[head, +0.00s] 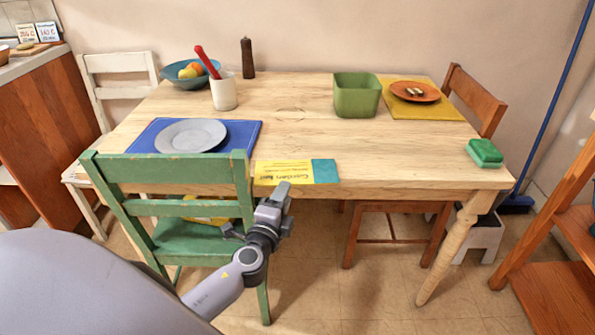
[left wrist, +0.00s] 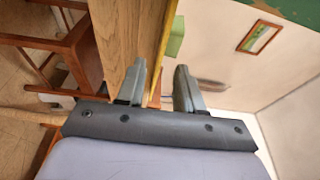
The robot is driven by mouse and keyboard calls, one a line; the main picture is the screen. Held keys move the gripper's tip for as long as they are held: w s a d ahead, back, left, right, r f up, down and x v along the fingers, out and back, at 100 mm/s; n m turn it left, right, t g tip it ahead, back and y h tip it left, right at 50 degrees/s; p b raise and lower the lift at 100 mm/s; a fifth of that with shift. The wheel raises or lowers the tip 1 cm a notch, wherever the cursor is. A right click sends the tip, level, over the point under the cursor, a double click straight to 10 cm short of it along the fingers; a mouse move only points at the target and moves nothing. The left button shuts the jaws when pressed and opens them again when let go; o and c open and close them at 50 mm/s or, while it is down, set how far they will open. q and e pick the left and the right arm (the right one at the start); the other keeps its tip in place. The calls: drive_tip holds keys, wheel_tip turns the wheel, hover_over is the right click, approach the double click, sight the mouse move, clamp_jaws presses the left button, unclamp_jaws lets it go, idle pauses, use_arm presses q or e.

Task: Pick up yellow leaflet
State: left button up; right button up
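The yellow leaflet (head: 290,172), with dark lettering and a teal right end, lies flat at the front edge of the wooden table (head: 290,135). My left gripper (head: 257,207) is open and empty, just in front of and below that edge, near the leaflet's left part. In the left wrist view, my left gripper (left wrist: 160,66) has its two fingers apart, and a thin yellow strip (left wrist: 166,50), seemingly the leaflet edge-on, runs along the table edge beyond the gap. I cannot tell whether the fingers touch it. My right gripper is not in view.
A green chair (head: 170,172) stands close left of my gripper, its backrest against the table front. A blue mat with a grey plate (head: 190,135) lies behind the chair. The tabletop right of the leaflet is clear.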

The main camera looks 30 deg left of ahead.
sight(296, 172)
use_arm(q)
drive_tip(key=shift+x, duration=2.2)
clamp_jaws()
